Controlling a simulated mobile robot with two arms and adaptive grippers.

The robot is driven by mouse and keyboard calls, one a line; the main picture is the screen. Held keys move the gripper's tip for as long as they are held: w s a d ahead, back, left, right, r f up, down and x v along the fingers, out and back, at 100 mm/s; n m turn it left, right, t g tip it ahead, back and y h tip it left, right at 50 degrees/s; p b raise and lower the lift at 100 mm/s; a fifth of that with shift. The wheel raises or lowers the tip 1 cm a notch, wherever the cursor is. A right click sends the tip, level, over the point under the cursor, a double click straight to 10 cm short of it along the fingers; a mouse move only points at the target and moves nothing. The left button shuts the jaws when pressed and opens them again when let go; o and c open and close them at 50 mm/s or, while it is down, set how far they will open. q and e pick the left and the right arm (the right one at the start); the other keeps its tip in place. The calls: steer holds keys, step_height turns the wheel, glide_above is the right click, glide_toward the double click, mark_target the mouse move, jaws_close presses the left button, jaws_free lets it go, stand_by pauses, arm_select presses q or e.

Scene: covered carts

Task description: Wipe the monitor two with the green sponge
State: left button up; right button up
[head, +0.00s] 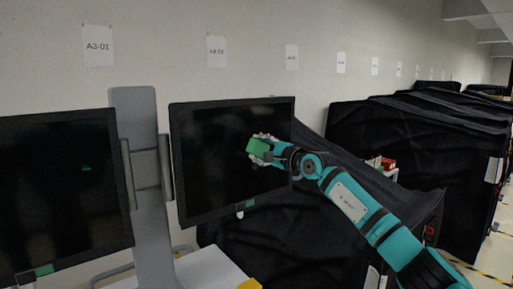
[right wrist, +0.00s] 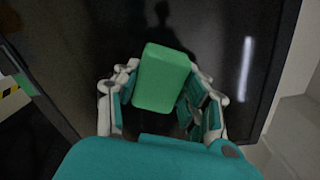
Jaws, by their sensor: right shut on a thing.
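The green sponge (head: 258,147) is held in my right gripper (head: 264,150), in front of the right-hand monitor (head: 205,170) in the head view. In the right wrist view the sponge (right wrist: 162,78) sits between the fingers of my right gripper (right wrist: 160,90), which are shut on it. The dark monitor screen (right wrist: 95,60) lies behind it; whether the sponge touches the screen I cannot tell. A second dark monitor (head: 60,200) stands at the left. Each monitor has a small green mark on its lower edge. My left gripper is not in view.
A grey post (head: 150,190) stands between the monitors, above a white surface (head: 212,270). Black-covered carts (head: 420,150) stand at the right, with a small red and white item (head: 388,163) near them. Paper labels (head: 97,46) hang on the wall.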

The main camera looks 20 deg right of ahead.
mark_target(269, 146)
steer(key=shift+w+d+r, duration=0.1)
steer(key=shift+d+r, duration=0.15)
steer(key=shift+d, duration=0.35)
steer(key=shift+w+d+f, duration=0.1)
steer(key=shift+w+d, duration=0.05)
steer(key=shift+d, duration=0.15)
steer(key=shift+w+d+f, duration=0.1)
steer(key=shift+w+d, duration=0.25)
steer(key=shift+d, duration=0.4)
steer(key=d, duration=0.1)
steer(key=w+d, duration=0.1)
steer(key=shift+d+b, duration=0.35)
steer(key=shift+b, duration=0.05)
